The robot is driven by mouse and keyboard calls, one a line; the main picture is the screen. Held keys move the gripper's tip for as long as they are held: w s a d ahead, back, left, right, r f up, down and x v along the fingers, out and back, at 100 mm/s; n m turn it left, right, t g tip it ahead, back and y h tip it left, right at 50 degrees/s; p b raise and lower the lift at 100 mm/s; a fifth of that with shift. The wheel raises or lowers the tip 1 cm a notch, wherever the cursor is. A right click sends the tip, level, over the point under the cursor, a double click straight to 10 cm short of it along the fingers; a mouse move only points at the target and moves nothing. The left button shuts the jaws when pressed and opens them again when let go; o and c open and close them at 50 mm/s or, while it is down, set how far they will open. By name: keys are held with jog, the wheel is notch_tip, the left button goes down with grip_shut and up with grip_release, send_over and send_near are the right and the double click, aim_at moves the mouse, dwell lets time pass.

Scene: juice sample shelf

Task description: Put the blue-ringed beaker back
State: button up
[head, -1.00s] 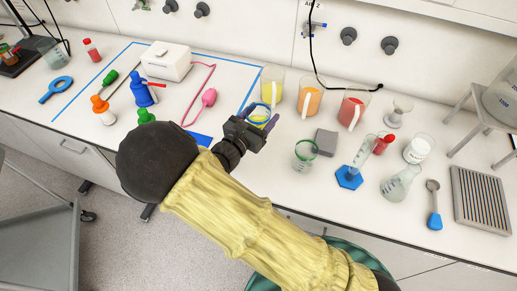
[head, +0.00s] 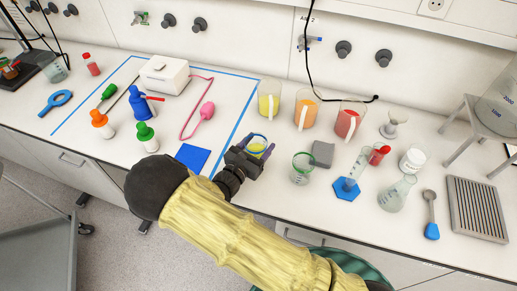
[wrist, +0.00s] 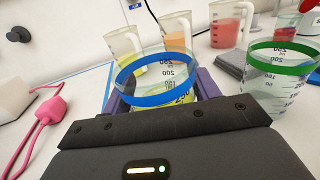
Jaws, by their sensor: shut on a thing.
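The blue-ringed beaker (head: 257,142) holds yellow liquid and is upright between the jaws of my gripper (head: 250,156). In the wrist view the beaker (wrist: 160,72) has a blue band near its rim, and the purple fingers stand on either side of it. The gripper is shut on the beaker, in front of the yellow pitcher and left of the green-ringed beaker (head: 301,168). A flat blue square (head: 192,157) lies on the bench to the left of the gripper. Whether the beaker's base touches the bench is hidden.
Yellow, orange and red pitchers (head: 268,98) (head: 305,108) (head: 347,118) stand behind. A grey block (head: 323,153), a cylinder on a blue base (head: 347,188) and a flask (head: 395,195) are to the right. A pink bulb (head: 207,110) and bottles are left.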

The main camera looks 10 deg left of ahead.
jog(key=shift+f, duration=1.25)
jog(key=shift+f, duration=0.15)
jog(key=o, duration=1.2)
jog(key=shift+s, duration=0.1)
jog(key=b+v, duration=0.3)
jog(key=v, duration=0.9)
